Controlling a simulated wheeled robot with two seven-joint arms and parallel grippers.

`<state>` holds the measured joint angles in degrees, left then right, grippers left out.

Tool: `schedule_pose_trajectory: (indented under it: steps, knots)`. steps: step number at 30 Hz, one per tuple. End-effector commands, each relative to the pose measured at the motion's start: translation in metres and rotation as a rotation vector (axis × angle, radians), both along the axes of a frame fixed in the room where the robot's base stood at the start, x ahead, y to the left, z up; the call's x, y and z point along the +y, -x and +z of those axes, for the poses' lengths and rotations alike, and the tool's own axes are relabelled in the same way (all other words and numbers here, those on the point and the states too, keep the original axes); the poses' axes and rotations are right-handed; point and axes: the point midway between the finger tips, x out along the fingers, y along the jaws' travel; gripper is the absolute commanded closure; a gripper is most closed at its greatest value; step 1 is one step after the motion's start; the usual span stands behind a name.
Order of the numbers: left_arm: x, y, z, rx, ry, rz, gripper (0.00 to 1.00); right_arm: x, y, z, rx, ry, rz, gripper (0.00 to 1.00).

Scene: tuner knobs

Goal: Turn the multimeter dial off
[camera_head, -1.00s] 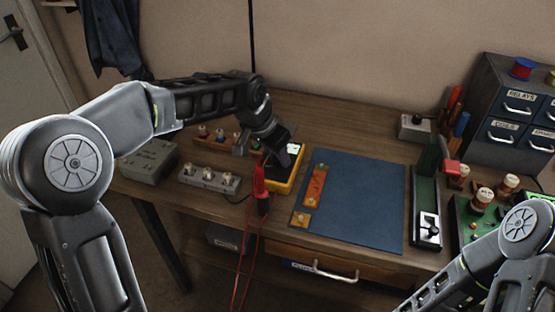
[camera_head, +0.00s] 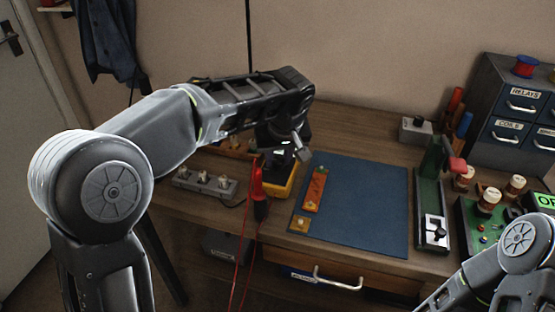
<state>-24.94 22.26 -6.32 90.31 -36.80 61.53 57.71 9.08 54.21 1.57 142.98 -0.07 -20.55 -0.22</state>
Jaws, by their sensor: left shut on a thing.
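The multimeter (camera_head: 276,190), yellow-edged with a dark face, sits on the bench left of the blue mat. Its upper part is covered by my left arm and gripper, and its dial is hidden. My left gripper (camera_head: 294,158) is over the multimeter, pointing down, and is shut on what appears to be its dial; the fingertips are hard to make out. Red test leads (camera_head: 257,180) hang over the bench edge beside the multimeter. My right arm shows at the lower right, with its gripper out of view.
A blue mat (camera_head: 355,210) with an orange strip (camera_head: 315,190) lies right of the multimeter. A grey switch box (camera_head: 205,184) stands to its left. A green slider device (camera_head: 432,215) and a drawer cabinet (camera_head: 515,110) are on the right.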

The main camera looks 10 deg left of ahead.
Motion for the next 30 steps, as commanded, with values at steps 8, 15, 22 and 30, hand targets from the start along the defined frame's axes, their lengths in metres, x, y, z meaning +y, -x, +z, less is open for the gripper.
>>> schedule_pose_trajectory:
  steps: [8,15,22,30]
  knots:
    - [-0.0018,-0.0006,-0.0005,0.001,-0.001,0.192,1.0,0.0,0.0,-0.0004,0.0,0.0,0.0,0.59]
    - [-0.0018,-0.0007,-0.0007,0.002,0.001,0.273,1.0,0.0,0.0,-0.0001,0.0,0.0,0.0,0.59]
    - [-0.0018,-0.0006,-0.0011,0.002,0.002,0.288,1.0,0.0,0.0,-0.0001,0.0,0.0,0.0,0.59]
    - [-0.0019,-0.0004,-0.0013,0.003,0.002,0.287,0.69,0.0,0.0,-0.0001,0.0,0.0,0.0,0.59]
